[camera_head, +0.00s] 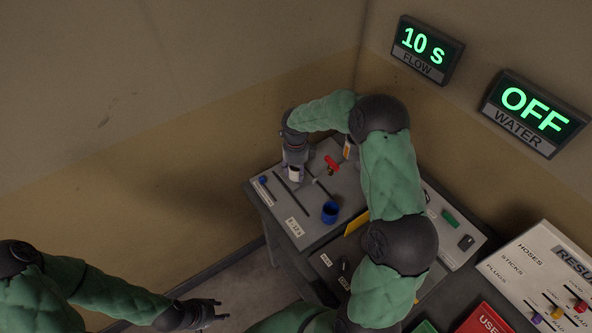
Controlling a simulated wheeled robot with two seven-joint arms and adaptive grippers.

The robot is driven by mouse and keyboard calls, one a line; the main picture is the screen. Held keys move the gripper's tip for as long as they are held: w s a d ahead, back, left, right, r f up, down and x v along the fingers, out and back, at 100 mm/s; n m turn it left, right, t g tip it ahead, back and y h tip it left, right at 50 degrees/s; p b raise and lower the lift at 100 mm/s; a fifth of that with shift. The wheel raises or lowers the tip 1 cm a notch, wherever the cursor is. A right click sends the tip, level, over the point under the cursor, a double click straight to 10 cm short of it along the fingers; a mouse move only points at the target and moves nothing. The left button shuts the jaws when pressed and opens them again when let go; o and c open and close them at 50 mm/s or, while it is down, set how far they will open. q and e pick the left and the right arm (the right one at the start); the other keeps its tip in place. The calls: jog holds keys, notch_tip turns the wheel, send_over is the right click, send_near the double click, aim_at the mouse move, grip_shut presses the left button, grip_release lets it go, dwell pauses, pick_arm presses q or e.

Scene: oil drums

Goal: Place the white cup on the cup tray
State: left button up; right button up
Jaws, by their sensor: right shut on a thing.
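The white cup (294,176) shows as a small pale shape in my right gripper (294,174), at the back left of the grey bench top (318,232). My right arm reaches over the bench from the right, and the gripper points down, shut on the cup. The fingers partly hide the cup, and I cannot tell whether it touches the surface. My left gripper (214,311) is empty, with its fingers apart, low in the view and away from the bench. I cannot clearly make out the cup tray.
A blue cup (330,212) stands near the bench's front edge. A red valve handle (331,166) is right of my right gripper. A blue knob (263,180) is to its left. Wall displays read "10 s" flow (427,50) and water "OFF" (533,112). A red box (482,320) is lower right.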

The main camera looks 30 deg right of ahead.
jog(key=o, duration=1.2)
jog(key=shift+f, duration=0.1)
jog(key=shift+r, duration=0.55)
notch_tip(320, 180, up, 11)
jog(key=shift+r+p, duration=0.15)
jog(key=shift+p, duration=0.65)
